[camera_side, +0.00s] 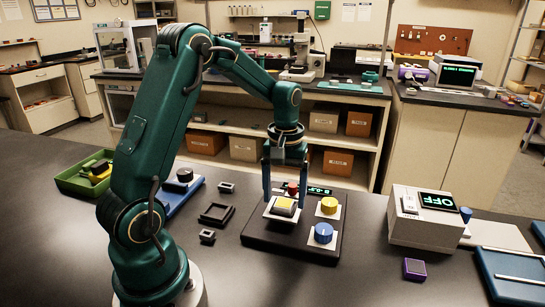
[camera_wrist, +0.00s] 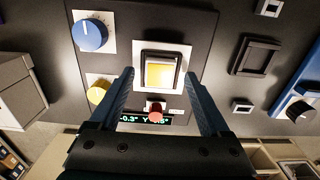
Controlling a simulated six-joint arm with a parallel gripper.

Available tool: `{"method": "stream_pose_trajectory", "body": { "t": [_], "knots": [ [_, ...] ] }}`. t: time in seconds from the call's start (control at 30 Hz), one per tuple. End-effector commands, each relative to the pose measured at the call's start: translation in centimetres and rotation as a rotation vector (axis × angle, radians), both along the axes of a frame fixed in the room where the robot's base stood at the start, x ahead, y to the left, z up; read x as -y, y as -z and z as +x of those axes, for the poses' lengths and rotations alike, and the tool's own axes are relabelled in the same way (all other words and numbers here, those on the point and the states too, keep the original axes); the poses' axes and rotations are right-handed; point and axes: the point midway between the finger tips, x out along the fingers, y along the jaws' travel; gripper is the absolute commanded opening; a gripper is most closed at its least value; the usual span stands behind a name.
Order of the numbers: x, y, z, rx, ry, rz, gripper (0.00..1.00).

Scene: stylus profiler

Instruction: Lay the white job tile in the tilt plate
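My gripper (camera_wrist: 162,88) hangs over the black tilt unit (camera_side: 262,237). Its two fingers are wide apart, with nothing gripped between them. In the side view, the fingers (camera_side: 286,202) come down on either side of the unit's dark-rimmed square plate. A pale yellow square face (camera_side: 284,204) shows inside that rim, on a white pad; it also shows in the wrist view (camera_wrist: 161,74), just beyond the fingertips. I cannot tell whether this is the white job tile under warm light or part of the plate. No other plainly white tile shows.
The unit carries a yellow knob (camera_side: 328,205), a blue knob (camera_side: 323,233), a red button (camera_side: 293,188) and a lit tilt display (camera_side: 320,190). A dark empty square frame (camera_side: 216,214) and two small blocks lie left. An "OFF" box (camera_side: 423,228) and purple block (camera_side: 415,269) stand right.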

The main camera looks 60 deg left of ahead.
Motion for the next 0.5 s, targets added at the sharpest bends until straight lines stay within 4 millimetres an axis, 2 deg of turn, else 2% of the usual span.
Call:
{"method": "stream_pose_trajectory", "body": {
  "t": [0.07, 0.13, 0.37, 0.5],
  "knots": [
    [0.00, -0.01, 0.00, 0.000, 0.000, 0.000, 0.81],
    [0.00, -0.01, 0.00, 0.000, 0.000, 0.000, 0.76],
    [-0.01, -0.05, 0.01, 0.000, 0.000, 0.000, 0.76],
    [-0.04, -0.85, 0.08, 0.003, 0.000, 0.001, 0.76]
  ]
}}
